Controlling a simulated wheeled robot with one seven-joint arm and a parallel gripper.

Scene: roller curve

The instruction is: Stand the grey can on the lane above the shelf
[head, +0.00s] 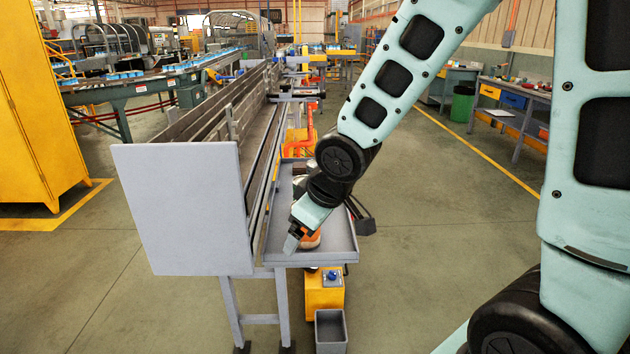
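My gripper (292,243) points down over the near end of the grey shelf (342,240), close to its left side. Its fingers are small and seen from the side, so I cannot tell whether they are open or shut. A rounded orange and pale object (313,240) stands on the shelf just right of the fingertips, partly covered by my gripper. I cannot tell whether they touch. The lane (228,110) runs away from me above and left of the shelf, between long grey rails. I cannot clearly make out a grey can; my arm hides much of the shelf.
A large grey end panel (185,208) closes the near end of the lane. An orange pipe (304,140) rises behind the shelf. A yellow box (324,292) and a grey bin (331,331) stand below. Floor to the right is open.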

